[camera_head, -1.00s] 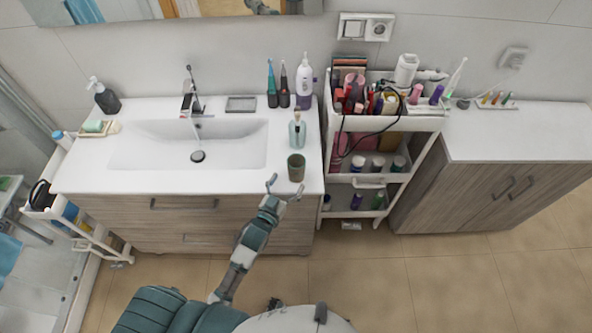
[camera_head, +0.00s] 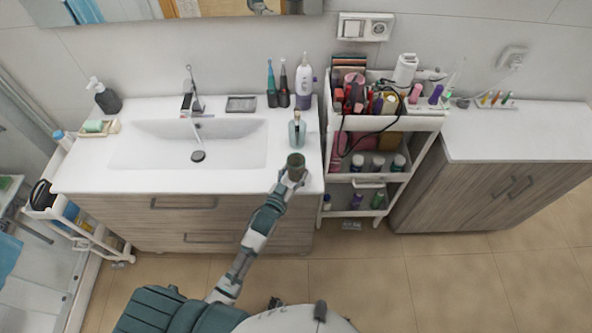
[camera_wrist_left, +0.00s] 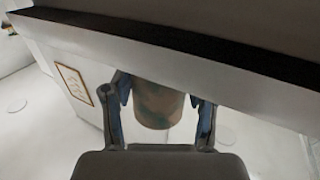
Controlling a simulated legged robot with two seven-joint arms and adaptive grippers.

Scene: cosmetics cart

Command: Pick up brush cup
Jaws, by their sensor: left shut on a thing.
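The brush cup (camera_head: 296,161) is a dark greenish-brown cup at the front right corner of the white sink counter. My left gripper (camera_head: 291,177) is shut on it, with the fingers around its lower part. In the left wrist view the cup (camera_wrist_left: 157,105) sits between the two fingers of the gripper (camera_wrist_left: 160,112). The cup looks upright in the head view; I cannot tell whether its base touches the counter. My right gripper is not in view.
A clear bottle (camera_head: 297,130) stands close behind the cup. The sink basin (camera_head: 150,150) lies to the left. A white cart (camera_head: 400,123) with cosmetics stands to the right of the counter. Electric toothbrushes (camera_head: 272,85) stand at the back.

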